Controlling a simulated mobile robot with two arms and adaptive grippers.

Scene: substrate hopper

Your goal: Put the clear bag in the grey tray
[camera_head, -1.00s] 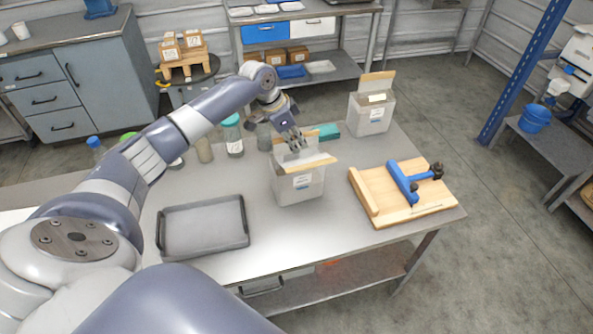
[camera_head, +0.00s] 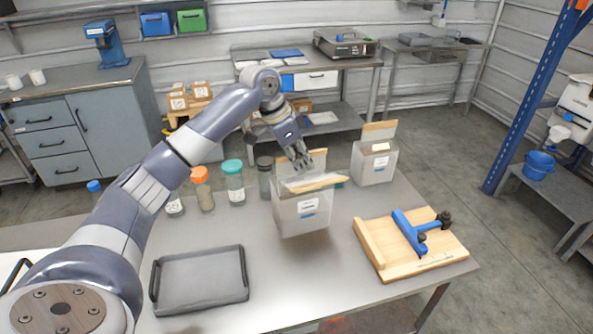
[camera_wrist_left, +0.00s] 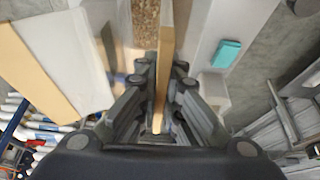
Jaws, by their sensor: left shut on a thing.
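The clear bag (camera_head: 302,216) is a boxy, see-through pouch with a white label and a tan strip along its top. It hangs upright just above the table, with a shadow under it. My left gripper (camera_head: 301,163) is shut on its top edge. In the left wrist view the fingers (camera_wrist_left: 160,85) pinch the tan strip (camera_wrist_left: 165,45), with brown grains beside it. The grey tray (camera_head: 243,295) lies empty on the table, left of the bag and nearer me. My right gripper is not in view.
A similar clear container (camera_head: 374,166) stands behind and right. A wooden board with a blue clamp (camera_head: 407,229) lies at the right. Several jars, one teal-lidded (camera_head: 233,185), stand at the left back. The table (camera_head: 270,270) between bag and tray is clear.

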